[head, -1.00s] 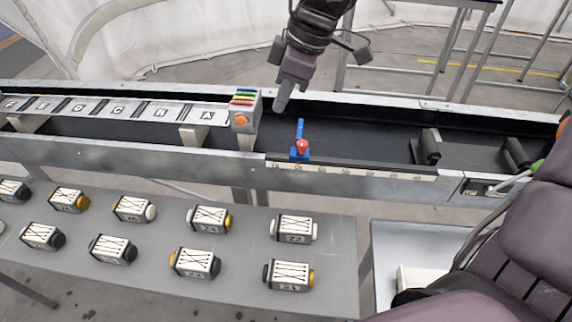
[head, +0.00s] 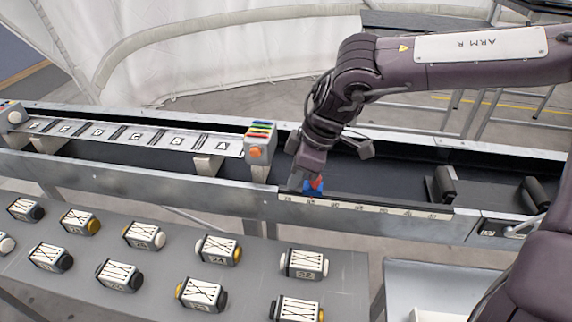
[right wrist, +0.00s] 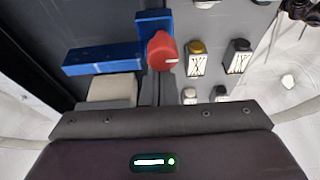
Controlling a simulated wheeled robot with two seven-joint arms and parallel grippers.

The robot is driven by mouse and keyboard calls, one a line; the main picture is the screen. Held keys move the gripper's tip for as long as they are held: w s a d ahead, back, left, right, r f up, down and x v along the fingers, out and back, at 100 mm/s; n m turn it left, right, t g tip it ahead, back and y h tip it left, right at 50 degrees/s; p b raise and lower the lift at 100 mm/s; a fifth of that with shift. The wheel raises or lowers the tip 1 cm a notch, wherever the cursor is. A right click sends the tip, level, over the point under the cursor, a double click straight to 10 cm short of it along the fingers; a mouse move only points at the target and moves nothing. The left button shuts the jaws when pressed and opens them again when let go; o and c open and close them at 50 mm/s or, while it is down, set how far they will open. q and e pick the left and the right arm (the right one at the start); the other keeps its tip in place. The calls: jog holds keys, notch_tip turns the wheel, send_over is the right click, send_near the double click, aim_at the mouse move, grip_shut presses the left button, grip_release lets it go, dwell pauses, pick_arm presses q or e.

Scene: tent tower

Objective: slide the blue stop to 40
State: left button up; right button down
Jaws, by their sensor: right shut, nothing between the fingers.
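The blue stop (head: 312,189) with its red knob (head: 317,182) sits on the near rail of the conveyor trough, near the left end of the pale number scale (head: 365,207). It stands by about the second mark; the figures are too small to read surely. My right gripper (head: 296,182) is shut and empty, its tip down in the trough just left of the stop. I cannot tell whether they touch. In the right wrist view the blue stop (right wrist: 103,58) and red knob (right wrist: 161,52) show close ahead. My left gripper is out of view.
A post with an orange button (head: 256,152) and coloured strips stands left of my gripper, by the lettered strip (head: 150,138). Dark rollers (head: 444,184) lie in the trough to the right. The rail right of the stop looks clear. Several labelled blocks stand on the grey table (head: 345,262) in front.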

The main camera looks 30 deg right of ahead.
jog(key=shift+s+d+r, duration=0.1)
jog(key=shift+s+d, duration=0.15)
